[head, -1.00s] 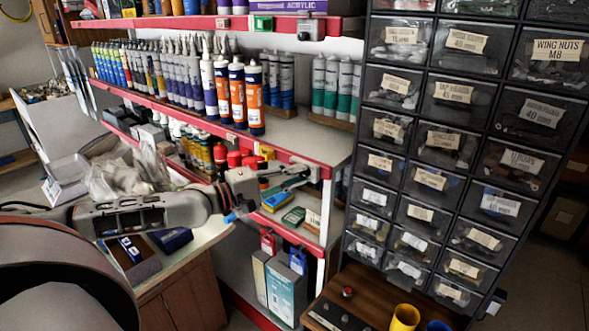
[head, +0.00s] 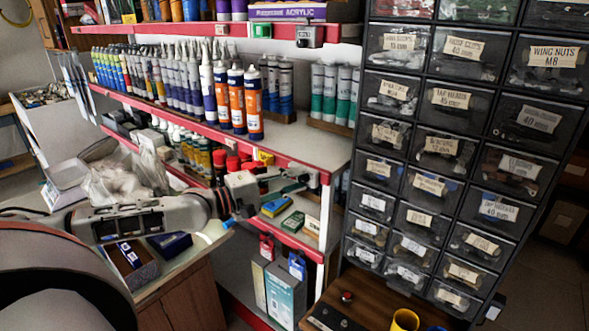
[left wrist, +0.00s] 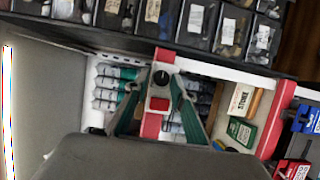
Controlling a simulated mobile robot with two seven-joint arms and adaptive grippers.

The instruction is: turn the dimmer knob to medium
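In the left wrist view a black round knob (left wrist: 161,78), which looks like the dimmer knob, sits on the red shelf edge (left wrist: 167,56). My left gripper (left wrist: 157,86) has its two green fingers spread, one on each side of the knob's line, with nothing held between them. I cannot tell whether they touch the knob. In the head view my left gripper (head: 301,180) is at the right end of the middle shelf, and the knob is too small to make out there. My right gripper is not in view.
A red square switch (left wrist: 159,104) is beside the knob. A grey box with a dark knob (head: 309,36) is on the upper shelf edge, near a green switch (head: 262,31). Sealant tubes (head: 253,100) crowd the middle shelf. A drawer cabinet (head: 440,150) stands close on the right.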

